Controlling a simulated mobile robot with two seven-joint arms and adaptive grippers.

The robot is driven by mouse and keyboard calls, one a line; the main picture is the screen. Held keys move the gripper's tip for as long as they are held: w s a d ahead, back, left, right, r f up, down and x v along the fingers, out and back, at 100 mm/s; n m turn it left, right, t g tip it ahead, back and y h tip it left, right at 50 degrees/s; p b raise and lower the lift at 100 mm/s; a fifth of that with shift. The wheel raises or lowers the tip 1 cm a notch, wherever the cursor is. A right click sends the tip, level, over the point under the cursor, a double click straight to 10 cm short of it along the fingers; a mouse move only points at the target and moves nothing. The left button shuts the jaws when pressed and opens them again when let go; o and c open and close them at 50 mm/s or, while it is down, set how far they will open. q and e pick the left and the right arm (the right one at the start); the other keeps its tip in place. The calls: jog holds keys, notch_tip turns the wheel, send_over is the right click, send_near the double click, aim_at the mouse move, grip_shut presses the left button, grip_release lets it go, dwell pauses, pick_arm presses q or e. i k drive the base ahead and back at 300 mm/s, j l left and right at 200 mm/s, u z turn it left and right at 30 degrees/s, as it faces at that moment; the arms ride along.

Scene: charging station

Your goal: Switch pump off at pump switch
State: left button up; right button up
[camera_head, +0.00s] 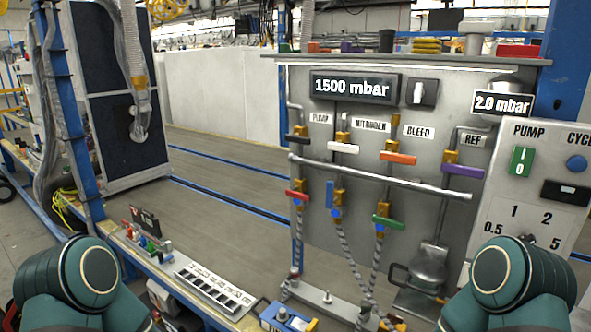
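The pump switch (521,161) is a green rocker marked I and 0, under the word PUMP on a white control box (508,190) at the right edge. It shows whole and unobstructed. Which side of it is pressed in is too small to tell. Neither of my grippers is in view. Only teal links of my two arms show, at the bottom left and bottom right. The right one stands below the control box in the picture and overlaps its lower edge.
A grey panel (270,205) carries a 1500 mbar display (355,87), a 2.0 mbar display (502,104), coloured valve handles and a horizontal pipe (380,177). The control box also has a blue button (577,163) and a dial (528,238). A narrow bench (120,235) runs along the left.

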aim_at(522, 157)
jog(key=z, duration=0.4)
jog(key=l+z, duration=0.15)
jog(key=z, duration=0.2)
jog(key=l+z, duration=0.1)
jog(key=z, duration=0.3)
